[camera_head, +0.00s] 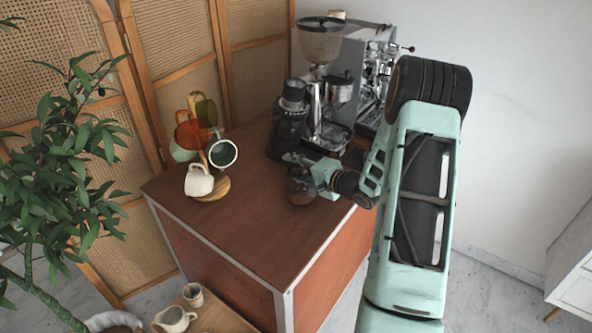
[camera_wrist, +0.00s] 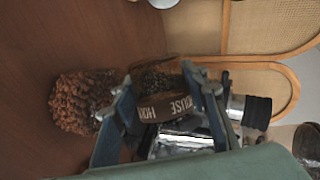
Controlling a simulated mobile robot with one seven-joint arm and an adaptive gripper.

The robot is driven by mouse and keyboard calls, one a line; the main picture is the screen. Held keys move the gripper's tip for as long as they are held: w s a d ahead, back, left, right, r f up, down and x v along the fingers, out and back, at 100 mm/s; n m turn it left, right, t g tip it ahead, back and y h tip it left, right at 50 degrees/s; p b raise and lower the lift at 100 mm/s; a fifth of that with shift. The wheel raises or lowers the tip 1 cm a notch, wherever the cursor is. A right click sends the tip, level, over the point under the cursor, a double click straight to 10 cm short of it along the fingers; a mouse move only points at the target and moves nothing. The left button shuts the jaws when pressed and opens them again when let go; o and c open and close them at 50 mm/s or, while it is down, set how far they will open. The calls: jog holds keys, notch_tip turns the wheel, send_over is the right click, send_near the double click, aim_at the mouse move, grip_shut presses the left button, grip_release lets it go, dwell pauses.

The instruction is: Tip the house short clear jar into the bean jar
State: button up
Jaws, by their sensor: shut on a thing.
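My gripper (camera_wrist: 166,103) is shut on the house short clear jar (camera_wrist: 168,106), with one finger on each side. The jar has a brown band lettered "HOUSE", and dark contents show at its upper end in the wrist view. A clear jar full of brown beans (camera_wrist: 82,101), likely the bean jar, stands on the brown top just left of the fingers. In the head view my gripper (camera_head: 318,176) is over the cart top, in front of the grinder. A small dark brown jar shape (camera_head: 301,187) shows at its fingers; I cannot tell which jar it is.
A black grinder (camera_head: 289,128), a hopper grinder (camera_head: 321,42) and an espresso machine (camera_head: 378,68) stand behind my gripper. A mug tree with a white mug (camera_head: 199,181) is at the left. The front of the cart top (camera_head: 255,235) is clear.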

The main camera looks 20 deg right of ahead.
aim_at(290, 177)
jog(key=shift+a+f+n+h+b, duration=0.25)
jog(key=shift+f+n+h+b, duration=0.7)
jog(key=shift+b, duration=1.55)
jog(key=n+b, duration=0.1)
jog(key=b, duration=0.2)
jog(key=n+h+b, duration=0.1)
jog(key=b, duration=0.2)
jog(key=shift+s+d+f+g+h+b, duration=0.1)
jog(key=shift+s+f+g+h+b, duration=0.2)
jog(key=shift+f+b, duration=0.1)
jog(key=a+n+b, duration=0.1)
jog(key=b, duration=0.1)
jog(key=a+n+h+b, duration=0.1)
jog(key=b, duration=0.1)
jog(key=shift+w+a+r, duration=0.1)
jog(key=shift+w+r, duration=0.05)
jog(key=shift+r, duration=0.2)
jog(key=b, duration=0.3)
jog(key=a+n+h+b, duration=0.1)
jog(key=b, duration=0.1)
jog(key=shift+w+r+h+b, duration=0.15)
jog(key=shift+r+h+b, duration=0.1)
jog(key=shift+r+b, duration=0.15)
jog(key=n+b, duration=0.1)
jog(key=b, duration=0.2)
jog(key=shift+a+h, duration=0.1)
jog(key=shift+h, duration=0.2)
